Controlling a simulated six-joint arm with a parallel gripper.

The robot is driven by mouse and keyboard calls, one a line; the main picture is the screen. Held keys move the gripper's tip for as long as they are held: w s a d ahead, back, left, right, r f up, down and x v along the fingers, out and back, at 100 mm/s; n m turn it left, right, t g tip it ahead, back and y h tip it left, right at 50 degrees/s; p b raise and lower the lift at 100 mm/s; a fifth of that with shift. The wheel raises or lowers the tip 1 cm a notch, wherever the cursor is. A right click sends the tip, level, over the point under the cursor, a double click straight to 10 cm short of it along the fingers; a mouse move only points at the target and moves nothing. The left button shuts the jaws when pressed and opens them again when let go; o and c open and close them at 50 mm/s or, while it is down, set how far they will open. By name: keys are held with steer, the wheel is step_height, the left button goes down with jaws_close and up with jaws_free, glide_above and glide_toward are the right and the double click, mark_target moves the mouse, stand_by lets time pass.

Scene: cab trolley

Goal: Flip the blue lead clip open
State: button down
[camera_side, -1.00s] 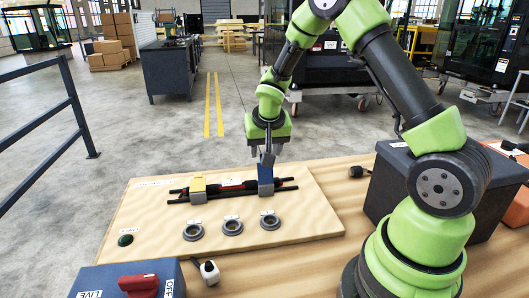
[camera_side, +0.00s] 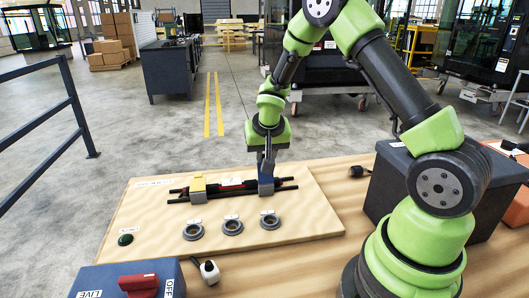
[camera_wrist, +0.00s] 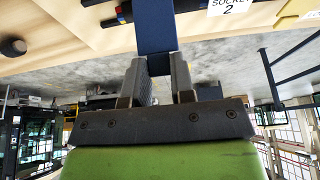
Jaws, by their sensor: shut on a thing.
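The blue lead clip (camera_side: 266,188) sits across the black leads (camera_side: 287,184) near their right end in the side view. In the wrist view the blue clip (camera_wrist: 155,30) runs as a dark blue strip between my fingers. My gripper (camera_side: 266,168) is above the clip with its fingers pointing down onto it. In the wrist view my gripper (camera_wrist: 158,68) has a finger on each side of the blue strip, shut on it. The clip's hinge and latch are hidden or too small to make out.
Several grey ring sockets (camera_side: 232,228) sit in front on the wooden board (camera_side: 140,215). A blue box with a red switch (camera_side: 138,283) is at the front left. A dark box (camera_side: 390,185) stands right.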

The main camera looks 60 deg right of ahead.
steer(key=shift+s+a, duration=0.55)
steer(key=c, duration=1)
jaws_free()
steer(key=shift+o, duration=0.2)
steer(key=shift+r, duration=0.15)
steer(key=shift+r, duration=0.4)
steer(key=v, duration=0.9)
steer(key=shift+s+a+f, duration=0.1)
